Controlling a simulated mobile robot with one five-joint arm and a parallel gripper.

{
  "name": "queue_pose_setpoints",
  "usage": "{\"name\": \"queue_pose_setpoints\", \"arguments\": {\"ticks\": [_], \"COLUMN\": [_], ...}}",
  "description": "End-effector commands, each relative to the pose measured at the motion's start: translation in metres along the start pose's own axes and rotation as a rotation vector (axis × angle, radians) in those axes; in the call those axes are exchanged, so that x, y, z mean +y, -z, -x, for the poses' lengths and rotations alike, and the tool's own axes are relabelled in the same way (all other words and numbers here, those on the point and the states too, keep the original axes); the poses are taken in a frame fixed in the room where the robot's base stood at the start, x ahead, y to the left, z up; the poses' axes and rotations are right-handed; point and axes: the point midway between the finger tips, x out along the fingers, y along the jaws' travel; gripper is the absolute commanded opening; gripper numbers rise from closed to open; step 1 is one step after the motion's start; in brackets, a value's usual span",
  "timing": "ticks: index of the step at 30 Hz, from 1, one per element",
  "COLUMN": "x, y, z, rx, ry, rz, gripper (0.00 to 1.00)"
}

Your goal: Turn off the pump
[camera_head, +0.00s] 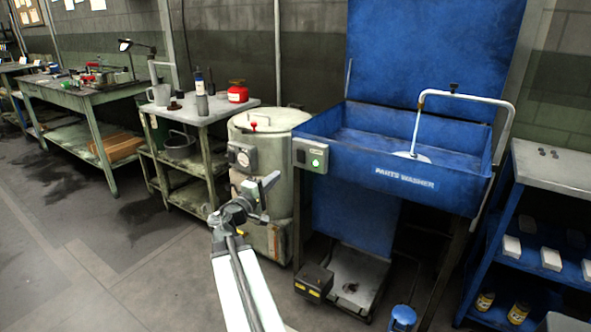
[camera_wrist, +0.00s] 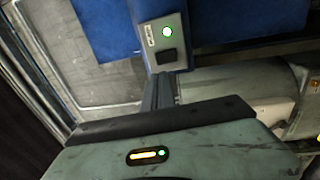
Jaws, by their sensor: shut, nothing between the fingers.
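The parts washer (camera_head: 400,180) is a blue basin with a raised lid. On its left front corner is a grey control box (camera_head: 310,155) with a lit green light. In the wrist view the same box (camera_wrist: 160,42) shows the green light above a dark rocker switch (camera_wrist: 166,57). My gripper (camera_head: 268,188) is below and left of the box in the head view, in front of the drum. In the wrist view its shut fingers (camera_wrist: 160,88) point toward the box, just below the switch in the picture. They look empty. Whether they touch it I cannot tell.
A cream drum (camera_head: 265,125) with its own grey box (camera_head: 242,156) stands left of the washer. A bench (camera_head: 205,108) with bottles and a red can is farther left. A black-and-yellow pedal box (camera_head: 314,282) sits on the floor. A blue shelf (camera_head: 550,210) is at right. The left floor is clear.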

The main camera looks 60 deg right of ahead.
Motion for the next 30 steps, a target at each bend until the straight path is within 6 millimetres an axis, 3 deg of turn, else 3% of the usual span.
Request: {"name": "queue_pose_setpoints", "arguments": {"ticks": [6, 10, 24, 30], "x": [0.001, 0.002, 0.002, 0.001], "y": [0.001, 0.001, 0.002, 0.002], "z": [-0.001, -0.013, -0.111, -0.134], "rx": [0.0, -0.003, -0.002, 0.0], "ry": [0.002, 0.002, 0.003, 0.004], "rz": [-0.002, -0.002, -0.002, -0.003], "gripper": [0.0, 0.0, 0.0, 0.0]}}
